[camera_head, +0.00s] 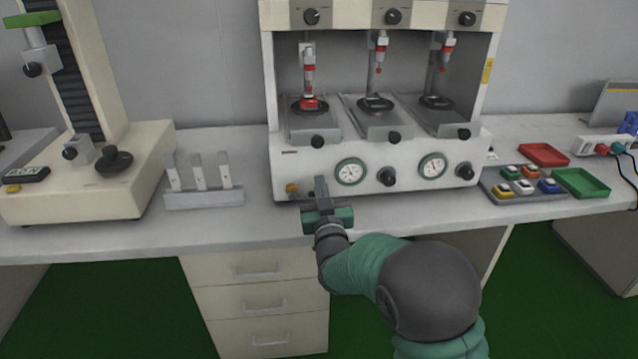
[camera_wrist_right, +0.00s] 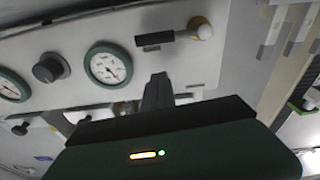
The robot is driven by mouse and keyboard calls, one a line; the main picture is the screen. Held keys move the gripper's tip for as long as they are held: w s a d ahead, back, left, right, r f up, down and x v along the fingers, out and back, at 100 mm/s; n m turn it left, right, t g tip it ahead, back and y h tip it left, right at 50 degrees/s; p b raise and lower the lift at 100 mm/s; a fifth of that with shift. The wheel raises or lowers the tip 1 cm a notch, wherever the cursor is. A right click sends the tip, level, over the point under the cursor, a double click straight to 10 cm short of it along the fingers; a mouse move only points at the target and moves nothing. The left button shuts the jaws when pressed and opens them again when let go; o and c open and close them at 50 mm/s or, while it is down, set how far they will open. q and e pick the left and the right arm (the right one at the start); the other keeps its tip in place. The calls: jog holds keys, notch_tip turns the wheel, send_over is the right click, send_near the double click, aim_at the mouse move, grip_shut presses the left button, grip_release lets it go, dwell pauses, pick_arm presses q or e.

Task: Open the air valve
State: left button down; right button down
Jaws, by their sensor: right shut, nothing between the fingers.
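The air valve (camera_head: 292,188) is a small brass-yellow fitting at the lower left of the white machine's front panel. In the right wrist view the valve (camera_wrist_right: 201,25) shows a pale round end and a dark lever (camera_wrist_right: 154,38) that points sideways toward the gauges. My right gripper (camera_head: 320,182) is shut and empty, just right of the brass fitting in the head view and in front of the panel. In the right wrist view its fingertips (camera_wrist_right: 158,80) are below the lever, with a gap in the picture. In the head view my gripper covers the lever area. My left gripper is not in view.
The white machine (camera_head: 410,160) has two round gauges, the nearer one (camera_head: 351,171) right of my gripper, and black knobs. A rack (camera_head: 204,198) with pale strips stands to the left. Colored trays (camera_head: 581,183) lie to the right. Drawers (camera_head: 258,290) are below the counter.

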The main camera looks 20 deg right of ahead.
jog(key=p+v, duration=0.1)
jog(key=v, duration=0.6)
jog(key=shift+s, duration=0.2)
jog(key=shift+a+f, duration=0.1)
jog(key=shift+a, duration=0.05)
notch_tip(320, 180, down, 8)
jog(key=s+a+g+y, duration=0.2)
jog(key=a+g+y, duration=0.1)
jog(key=g, duration=0.2)
jog(key=s+a+f+n+g+y, duration=0.1)
jog(key=s+a+f+g, duration=0.1)
jog(key=s+f+g, duration=0.6)
jog(key=s+a+f+n+g+y, duration=0.15)
jog(key=s+f, duration=0.25)
jog(key=s, duration=0.9)
notch_tip(320, 180, up, 28)
jog(key=s+g+p, duration=0.2)
jog(key=p, duration=2.6)
jog(key=shift+d+f, duration=0.2)
jog(key=shift+d, duration=0.15)
